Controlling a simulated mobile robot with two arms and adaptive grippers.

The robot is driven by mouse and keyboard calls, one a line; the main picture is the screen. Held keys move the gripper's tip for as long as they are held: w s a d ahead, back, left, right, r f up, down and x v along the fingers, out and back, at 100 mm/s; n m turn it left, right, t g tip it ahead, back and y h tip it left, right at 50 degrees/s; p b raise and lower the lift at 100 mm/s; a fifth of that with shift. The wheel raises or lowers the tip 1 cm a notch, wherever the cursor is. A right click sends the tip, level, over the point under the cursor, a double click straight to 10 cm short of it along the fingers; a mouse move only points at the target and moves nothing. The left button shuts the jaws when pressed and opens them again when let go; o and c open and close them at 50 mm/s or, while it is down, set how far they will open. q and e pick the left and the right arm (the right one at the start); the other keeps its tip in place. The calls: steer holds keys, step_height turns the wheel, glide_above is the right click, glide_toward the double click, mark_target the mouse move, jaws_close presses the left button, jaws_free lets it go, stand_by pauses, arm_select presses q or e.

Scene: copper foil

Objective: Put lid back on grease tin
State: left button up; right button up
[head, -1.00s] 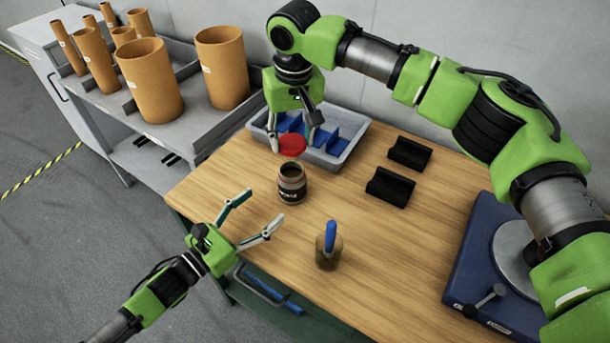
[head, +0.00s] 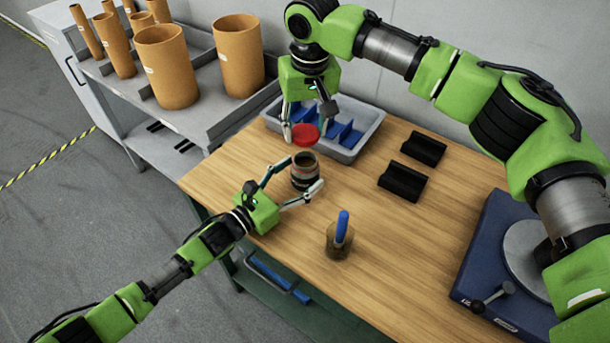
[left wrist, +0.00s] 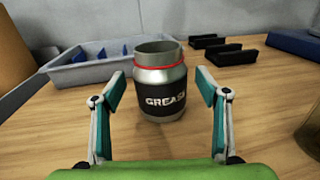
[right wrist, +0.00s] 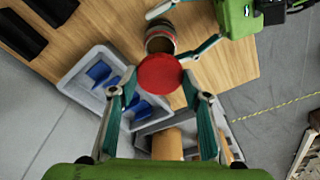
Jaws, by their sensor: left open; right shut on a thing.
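The grease tin (head: 304,180) stands upright and open on the wooden table, with a dark label reading GREASE. It also shows in the left wrist view (left wrist: 163,92). My left gripper (head: 293,190) is open, with its fingers either side of the tin and apart from it, as the left wrist view (left wrist: 165,100) shows. My right gripper (head: 304,130) is shut on the red lid (head: 305,135) and holds it above and slightly behind the tin. The lid fills the space between the fingers in the right wrist view (right wrist: 159,74).
A grey tray with blue dividers (head: 369,128) stands behind the tin. Two black blocks (head: 403,182) lie to the right. A jar with a blue-handled tool (head: 340,238) stands in front. A blue machine (head: 480,275) is at the right edge.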

arm_select(q)
steer(key=shift+x, duration=1.15)
steer(key=c, duration=1.7)
arm_select(e)
glide_above(305, 166)
steer(key=shift+s+f, duration=0.2)
steer(key=shift+f, duration=1.05)
steer(key=shift+s+f, duration=0.15)
steer(key=shift+f, duration=1.1)
steer(key=shift+f, duration=0.9)
steer(key=shift+f, duration=0.55)
